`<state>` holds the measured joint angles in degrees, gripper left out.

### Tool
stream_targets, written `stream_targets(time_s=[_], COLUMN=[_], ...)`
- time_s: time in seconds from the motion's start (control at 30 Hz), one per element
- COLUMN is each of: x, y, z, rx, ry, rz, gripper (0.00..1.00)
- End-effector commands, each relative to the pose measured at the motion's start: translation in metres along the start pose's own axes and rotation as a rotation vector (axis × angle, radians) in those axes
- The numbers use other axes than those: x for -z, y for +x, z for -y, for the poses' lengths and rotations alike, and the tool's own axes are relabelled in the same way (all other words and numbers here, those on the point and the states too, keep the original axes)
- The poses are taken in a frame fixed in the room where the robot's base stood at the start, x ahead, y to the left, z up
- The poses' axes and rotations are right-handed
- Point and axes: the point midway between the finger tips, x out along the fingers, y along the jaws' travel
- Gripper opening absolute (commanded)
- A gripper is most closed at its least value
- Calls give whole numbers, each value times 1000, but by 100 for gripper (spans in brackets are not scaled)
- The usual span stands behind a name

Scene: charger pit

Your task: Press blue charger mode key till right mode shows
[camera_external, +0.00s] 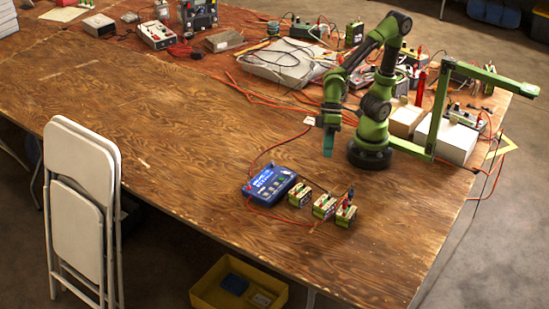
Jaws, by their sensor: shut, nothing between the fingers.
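The blue charger (270,185) lies on the wooden table near its front edge, with keys and a small panel on its top face. The mode key and the mode shown are too small to read. My gripper (328,152) hangs pointing down above the table, behind and to the right of the charger. It is shut and empty, and apart from the charger.
Several small battery packs (322,206) stand right of the charger, with thin red leads around them. White boxes (443,138), cables and instruments crowd the back and right. The left of the table (170,150) is clear. A folding chair (82,190) stands in front.

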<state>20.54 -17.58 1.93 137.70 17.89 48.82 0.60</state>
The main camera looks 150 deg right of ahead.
Motion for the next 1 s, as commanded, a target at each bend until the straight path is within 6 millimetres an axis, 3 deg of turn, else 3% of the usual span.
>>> stream_targets(time_s=[0.1,0.3,0.47,0.77,0.87,1.0], x=[-33,-63,-74,-74,-73,-60], y=[-28,-58,-68,-67,-67,-55], z=[5,14,24,24,24,17], rx=[-16,25,74,74,71,21], ry=[-276,-524,-576,-575,-570,-516], rz=[-59,-142,-155,-152,-153,-123], gripper=[0,0,0,0,11,32])
